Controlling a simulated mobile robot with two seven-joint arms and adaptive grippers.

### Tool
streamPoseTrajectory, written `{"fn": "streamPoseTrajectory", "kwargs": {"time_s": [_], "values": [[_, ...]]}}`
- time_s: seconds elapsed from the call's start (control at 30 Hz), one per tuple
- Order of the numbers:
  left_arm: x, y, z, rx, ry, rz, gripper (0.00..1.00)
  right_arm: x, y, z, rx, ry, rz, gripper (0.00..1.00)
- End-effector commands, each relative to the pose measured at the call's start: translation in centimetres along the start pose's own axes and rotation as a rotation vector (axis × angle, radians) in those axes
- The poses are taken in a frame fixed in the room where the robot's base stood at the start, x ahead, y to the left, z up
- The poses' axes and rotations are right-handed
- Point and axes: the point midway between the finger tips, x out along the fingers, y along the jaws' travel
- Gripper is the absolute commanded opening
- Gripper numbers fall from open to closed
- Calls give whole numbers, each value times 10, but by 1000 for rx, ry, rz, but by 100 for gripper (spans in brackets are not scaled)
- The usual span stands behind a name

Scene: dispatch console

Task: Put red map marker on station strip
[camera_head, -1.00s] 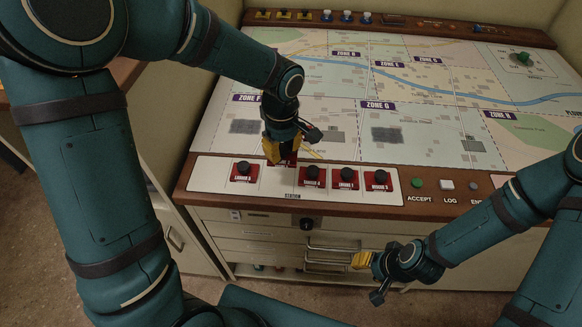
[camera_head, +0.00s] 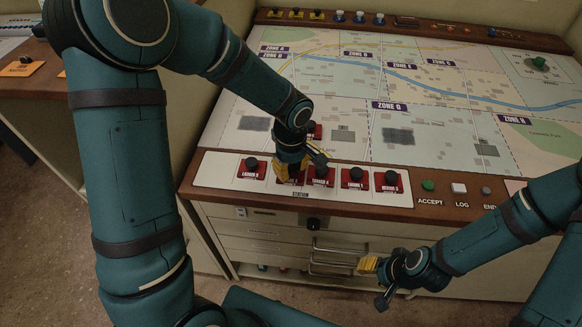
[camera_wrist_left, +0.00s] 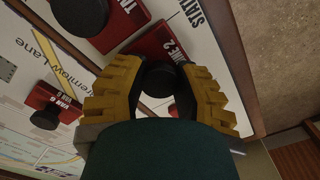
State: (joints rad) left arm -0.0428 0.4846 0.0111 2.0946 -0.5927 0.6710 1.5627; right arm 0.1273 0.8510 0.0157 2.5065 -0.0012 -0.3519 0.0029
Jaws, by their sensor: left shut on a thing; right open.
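My left gripper (camera_head: 288,174) is shut on the black knob of a red map marker, whose label ends in "INE 2" (camera_wrist_left: 170,47) in the left wrist view. The held marker is over the white station strip (camera_head: 212,172), between neighbouring red markers (camera_head: 251,170) and (camera_head: 321,176). The fingers hide much of it in the head view; I cannot tell whether it touches the strip. Another red marker (camera_head: 316,131) stands on the map behind the gripper; it also shows in the left wrist view (camera_wrist_left: 65,111). My right gripper (camera_head: 368,265) is open and empty before the drawers.
Two more red markers (camera_head: 355,177) and (camera_head: 390,181) stand on the strip's right part. ACCEPT (camera_head: 428,185) and LOG (camera_head: 459,188) buttons lie right of the strip. The map (camera_head: 440,130) spreads behind. Drawer handles (camera_head: 340,250) stick out below the console's edge.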

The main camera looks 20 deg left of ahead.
Motion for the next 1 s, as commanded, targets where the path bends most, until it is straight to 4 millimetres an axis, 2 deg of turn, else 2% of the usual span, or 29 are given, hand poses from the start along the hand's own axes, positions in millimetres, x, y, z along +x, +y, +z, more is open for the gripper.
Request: {"fn": "streamPoseTrajectory", "kwargs": {"time_s": [0.03, 0.1, 0.53, 0.67, 1.0], "values": [[2, 0, 0, 0, 0, 0, 35, 2, 1, 0, 0, 1, 0, 47], [1, 0, 0, 0, 0, 0, 58, 1, 0, 0, 0, 1, 0, 47], [-5, 0, 0, 0, 0, 1, 58, -4, -1, 0, 0, -1, 0, 47], [-26, 1, -1, -2, 2, 4, 58, -8, -3, 0, 1, -3, 0, 47], [-95, 1, 0, -1, 1, 4, 58, -22, -8, 2, 2, -10, 0, 47]]}}
